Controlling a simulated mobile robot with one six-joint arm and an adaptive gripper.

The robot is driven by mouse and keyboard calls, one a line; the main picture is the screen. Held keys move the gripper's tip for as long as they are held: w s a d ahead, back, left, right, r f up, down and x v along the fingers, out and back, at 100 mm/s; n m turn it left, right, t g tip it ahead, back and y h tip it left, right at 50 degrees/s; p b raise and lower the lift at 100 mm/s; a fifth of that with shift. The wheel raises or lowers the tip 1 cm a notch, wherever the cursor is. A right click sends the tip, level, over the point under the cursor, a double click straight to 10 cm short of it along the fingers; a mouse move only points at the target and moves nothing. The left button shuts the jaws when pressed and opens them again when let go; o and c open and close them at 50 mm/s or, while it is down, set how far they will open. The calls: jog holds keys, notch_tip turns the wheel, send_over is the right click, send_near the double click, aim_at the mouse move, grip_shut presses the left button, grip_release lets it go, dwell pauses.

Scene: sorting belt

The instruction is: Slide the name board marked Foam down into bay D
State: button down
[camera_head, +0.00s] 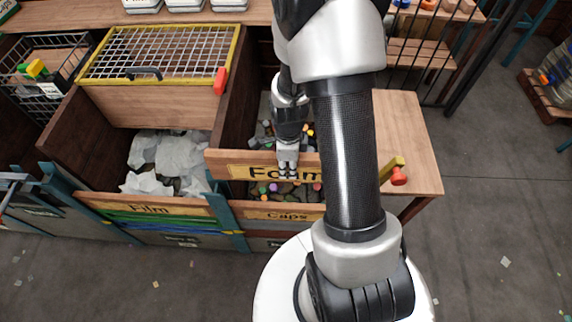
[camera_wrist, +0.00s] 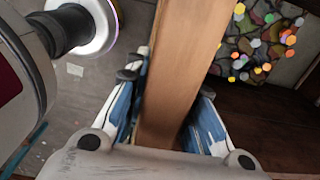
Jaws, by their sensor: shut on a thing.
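The wooden name board marked Foam (camera_head: 228,169) has a yellow label, partly covered by my gripper and arm. My gripper (camera_head: 288,165) is shut on its top edge near the middle. The board is held level above the Caps board (camera_head: 247,209), at the front of the right bay; I cannot tell whether its ends sit in the slots. In the wrist view the board (camera_wrist: 183,60) runs between my blue-and-white fingers (camera_wrist: 165,115). The bay letters are too small to read.
The bay beside it holds pale film sheets (camera_head: 168,155) behind a Film board (camera_head: 150,207). Teal posts (camera_head: 228,215) flank the fronts. Colourful caps (camera_wrist: 262,45) lie in the right bay. A yellow-framed mesh lid (camera_head: 160,53) stands behind. A red-knobbed yellow handle (camera_head: 392,170) is at right.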

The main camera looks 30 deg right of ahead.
jog(key=shift+s+f+b, duration=0.1)
jog(key=shift+f+b, duration=0.3)
jog(key=shift+f, duration=0.15)
jog(key=shift+f, duration=0.1)
notch_tip(320, 180, down, 18)
jog(key=b, duration=1.4)
jog(key=shift+b, duration=0.3)
jog(key=shift+f, duration=0.5)
jog(key=c, duration=1.3)
grip_release()
jog(key=shift+a+f, duration=0.1)
